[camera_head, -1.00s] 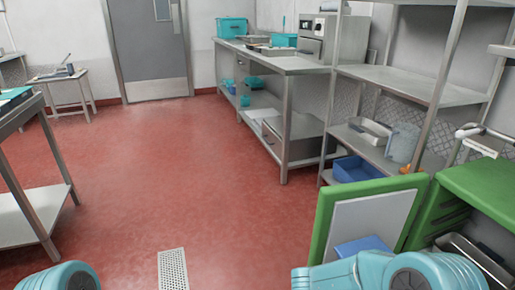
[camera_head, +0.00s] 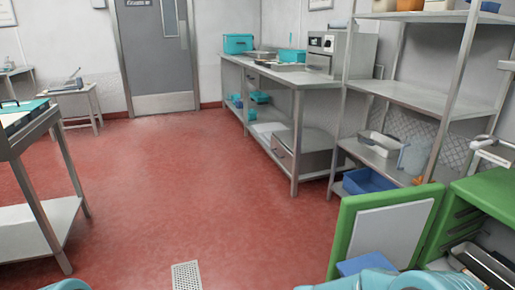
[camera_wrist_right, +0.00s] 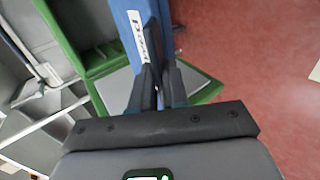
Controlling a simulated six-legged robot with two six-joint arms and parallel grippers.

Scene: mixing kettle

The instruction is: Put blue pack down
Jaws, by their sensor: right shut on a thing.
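The blue pack (camera_wrist_right: 126,12) is a flat blue piece with a white printed label in the right wrist view. My right gripper (camera_wrist_right: 155,78) is shut on it, and the pack extends beyond the fingertips. Part of the blue pack also shows in the head view (camera_head: 365,264), in front of the open green door (camera_head: 343,238) and just above my right arm. My left gripper is outside the view; only a bit of teal arm shows at the bottom left.
A green cabinet (camera_head: 488,207) with its door open stands at the right. Behind it is a metal shelf (camera_head: 430,88) with a blue bin (camera_head: 366,181) low down. Red floor (camera_head: 160,190) is clear in the middle.

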